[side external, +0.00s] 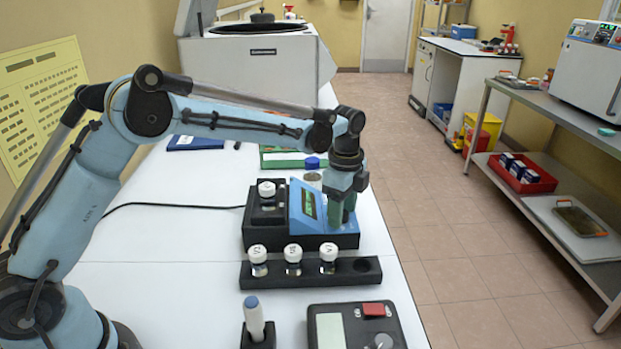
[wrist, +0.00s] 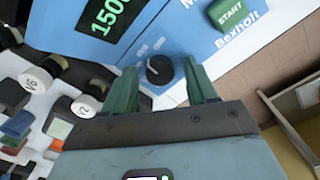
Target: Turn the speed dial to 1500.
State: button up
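The blue Bexholt device (side external: 312,224) sits on the white bench in the side view, partly hidden by my gripper (side external: 342,212). In the wrist view its black speed dial (wrist: 159,69) has a white pointer mark and printed labels around it. The green display (wrist: 108,17) appears to read 1500, with its last digit at the frame's top edge. My gripper (wrist: 163,92) is open, its two green fingers apart on either side of the dial, with visible gaps to it. In the side view the dial is hidden behind the fingers.
A black rack (side external: 310,273) with several white-capped vials stands in front of the device. A dark meter (side external: 357,326) and a pen-like tool (side external: 254,318) in a black stand are nearer. A green START button (wrist: 230,12) lies beyond the right finger.

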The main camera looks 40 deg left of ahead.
notch_tip(320, 180, up, 12)
dwell(0.8)
jog(key=s+a+r+n+t, duration=0.3)
jog(key=s+a+n+t, duration=0.15)
jog(key=s+n, duration=0.6)
jog(key=s+a+f+n+t, duration=0.2)
jog(key=s+f+n, duration=0.3)
jog(key=s, duration=0.6)
jog(key=shift+s+a+f+n+t, duration=0.25)
jog(key=shift+a+f+n+t, duration=0.1)
jog(key=shift+f, duration=0.5)
